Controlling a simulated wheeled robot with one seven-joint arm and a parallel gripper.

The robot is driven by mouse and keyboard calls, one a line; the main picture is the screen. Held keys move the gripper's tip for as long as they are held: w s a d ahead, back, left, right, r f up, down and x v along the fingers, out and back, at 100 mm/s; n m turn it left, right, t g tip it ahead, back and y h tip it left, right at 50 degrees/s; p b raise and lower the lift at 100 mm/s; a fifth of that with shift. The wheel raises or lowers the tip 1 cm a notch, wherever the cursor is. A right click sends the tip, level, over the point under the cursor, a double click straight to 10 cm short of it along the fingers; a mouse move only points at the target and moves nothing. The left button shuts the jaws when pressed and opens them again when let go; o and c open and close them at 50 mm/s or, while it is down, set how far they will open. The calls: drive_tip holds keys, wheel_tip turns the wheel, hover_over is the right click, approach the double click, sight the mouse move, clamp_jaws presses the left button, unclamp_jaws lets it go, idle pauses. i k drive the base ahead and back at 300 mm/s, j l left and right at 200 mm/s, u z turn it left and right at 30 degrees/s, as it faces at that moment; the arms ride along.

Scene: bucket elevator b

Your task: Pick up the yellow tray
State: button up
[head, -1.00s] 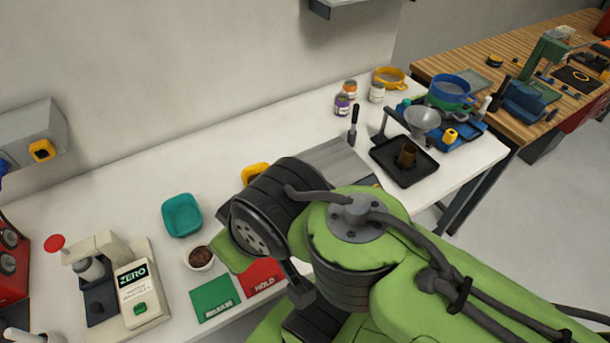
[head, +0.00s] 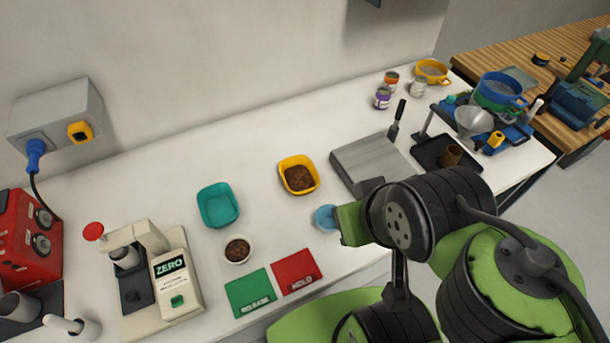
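The yellow tray (head: 284,165) is a small square dish with rounded corners, holding dark brown grains. It stands on the white bench, right of the teal tray (head: 218,206) and left of a flat grey metal slab. It is fully visible, with nothing touching it. My green and black arm is at the lower right, to the right of and nearer than the tray. My gripper itself cannot be made out; the arm's links hide it or it is outside the picture.
A blue round dish (head: 326,218) sits beside my arm. A white bowl (head: 238,250) of brown grains, green (head: 249,293) and red (head: 297,271) pads and a ZERO-labelled machine (head: 172,290) are nearer. The grey slab (head: 368,160) is at right. Bench behind the yellow tray is clear.

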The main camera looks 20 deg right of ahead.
sight(299, 173)
drive_tip(key=l+u, duration=0.2)
drive_tip(key=u, duration=0.3)
drive_tip(key=l+u, duration=0.25)
drive_tip(key=u, duration=0.2)
drive_tip(key=l+u, duration=0.25)
drive_tip(key=u, duration=0.25)
drive_tip(key=i, duration=0.05)
